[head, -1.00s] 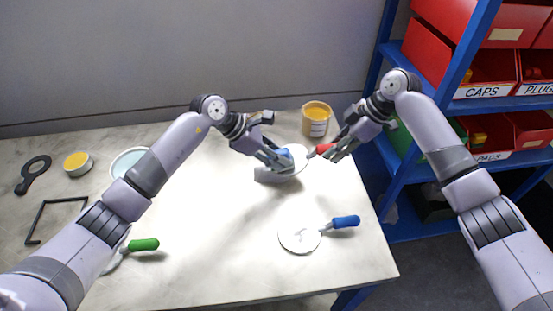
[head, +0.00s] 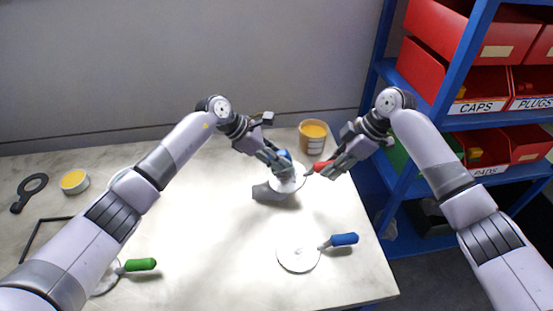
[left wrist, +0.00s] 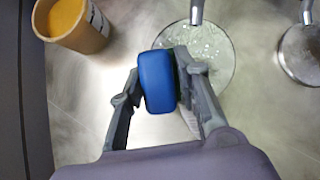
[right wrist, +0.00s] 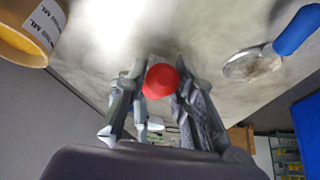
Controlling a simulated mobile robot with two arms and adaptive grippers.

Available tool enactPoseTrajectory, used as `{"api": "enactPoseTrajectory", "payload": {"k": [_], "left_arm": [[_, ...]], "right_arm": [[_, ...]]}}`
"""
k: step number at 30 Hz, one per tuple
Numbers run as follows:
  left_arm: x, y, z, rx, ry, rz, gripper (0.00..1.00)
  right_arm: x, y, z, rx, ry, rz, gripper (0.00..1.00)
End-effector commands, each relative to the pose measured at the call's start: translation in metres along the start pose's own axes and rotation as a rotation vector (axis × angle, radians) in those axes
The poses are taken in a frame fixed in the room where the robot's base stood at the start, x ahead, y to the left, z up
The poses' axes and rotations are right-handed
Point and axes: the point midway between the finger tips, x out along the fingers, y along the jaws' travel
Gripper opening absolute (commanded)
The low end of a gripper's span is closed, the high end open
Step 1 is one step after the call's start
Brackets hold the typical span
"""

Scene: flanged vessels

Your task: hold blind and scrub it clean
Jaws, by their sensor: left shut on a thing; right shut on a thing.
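My left gripper (head: 280,164) is shut on a blue scrubbing block (left wrist: 157,82), which also shows in the head view (head: 285,155). My right gripper (head: 325,172) is shut on the red handle (right wrist: 161,80) of a round blind. The blind's pale disc (head: 288,182) is held over the table, below and beside the blue block. In the left wrist view the disc (left wrist: 208,55) looks speckled, and the block overlaps its left edge. I cannot tell whether the block touches it. The block and left fingers hide part of the disc in the head view.
A blue-handled blind (head: 298,255) lies at the table's front right. A green-handled one (head: 138,265) lies at front left, partly behind my arm. An orange-filled tub (head: 312,137) stands behind my grippers. A blue shelf with red bins (head: 480,92) stands right. The table's middle is clear.

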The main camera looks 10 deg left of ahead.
Motion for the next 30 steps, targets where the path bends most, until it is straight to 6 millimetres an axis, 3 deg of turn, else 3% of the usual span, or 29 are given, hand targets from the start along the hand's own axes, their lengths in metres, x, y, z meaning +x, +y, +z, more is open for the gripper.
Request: {"api": "enactPoseTrajectory", "payload": {"k": [30], "left_arm": [[-0.007, -0.066, -0.018, 0.000, 0.003, -0.001, 0.08]], "right_arm": [[-0.001, 0.000, -0.002, -0.003, 0.004, 0.002, 0.02]]}}
